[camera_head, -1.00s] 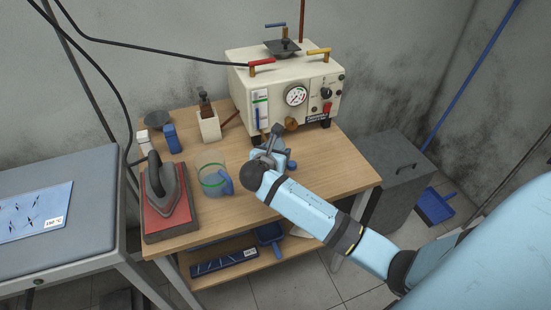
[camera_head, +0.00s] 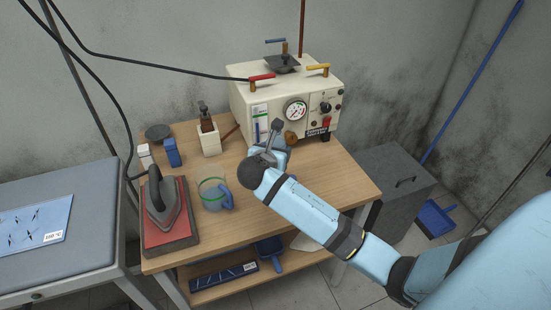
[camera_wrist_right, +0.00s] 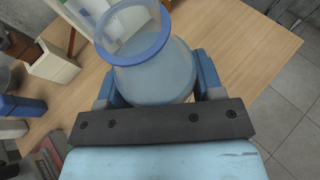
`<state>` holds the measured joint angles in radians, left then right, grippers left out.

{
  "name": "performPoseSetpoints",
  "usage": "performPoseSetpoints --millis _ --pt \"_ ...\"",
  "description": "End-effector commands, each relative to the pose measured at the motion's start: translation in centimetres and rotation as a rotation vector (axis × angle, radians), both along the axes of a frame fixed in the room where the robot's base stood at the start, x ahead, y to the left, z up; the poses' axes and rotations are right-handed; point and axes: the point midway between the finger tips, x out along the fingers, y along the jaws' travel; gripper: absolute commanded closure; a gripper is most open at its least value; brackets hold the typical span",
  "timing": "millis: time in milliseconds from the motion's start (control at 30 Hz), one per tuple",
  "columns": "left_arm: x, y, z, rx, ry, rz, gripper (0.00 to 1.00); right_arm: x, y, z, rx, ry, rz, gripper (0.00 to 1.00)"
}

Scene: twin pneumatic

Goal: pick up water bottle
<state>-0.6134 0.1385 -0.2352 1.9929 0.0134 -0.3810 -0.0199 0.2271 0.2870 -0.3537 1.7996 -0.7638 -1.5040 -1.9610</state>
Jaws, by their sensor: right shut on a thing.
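The water bottle (camera_wrist_right: 155,75) is a clear bluish vessel with a blue ring at its neck, seen from above in the right wrist view. My right gripper (camera_wrist_right: 158,84) is shut on it, with one blue finger on each side of its body. In the head view my right gripper (camera_head: 270,154) is over the wooden table, in front of the white machine, and largely hides the bottle. I cannot tell whether the bottle's base touches the table. My left gripper is not in view.
The white machine (camera_head: 262,93) with gauge and levers stands behind. A green-rimmed cup (camera_head: 212,195) and an iron (camera_head: 161,196) on a red pad (camera_head: 170,236) are to the left. The table's front right (camera_head: 335,185) is clear.

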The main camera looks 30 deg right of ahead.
Motion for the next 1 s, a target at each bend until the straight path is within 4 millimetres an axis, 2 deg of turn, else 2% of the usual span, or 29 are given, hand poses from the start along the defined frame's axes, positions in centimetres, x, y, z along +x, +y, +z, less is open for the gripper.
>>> performPoseSetpoints --millis 33,500,1000 --pt "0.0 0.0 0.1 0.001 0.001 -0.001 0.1 0.1 0.0 0.8 0.0 -0.005 -0.001 0.78" --pt "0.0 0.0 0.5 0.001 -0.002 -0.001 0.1 0.1 0.0 6.3 0.0 -0.005 -0.001 0.78" --pt "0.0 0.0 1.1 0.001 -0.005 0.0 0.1 0.0 0.0 11.1 0.0 -0.005 -0.001 0.78"
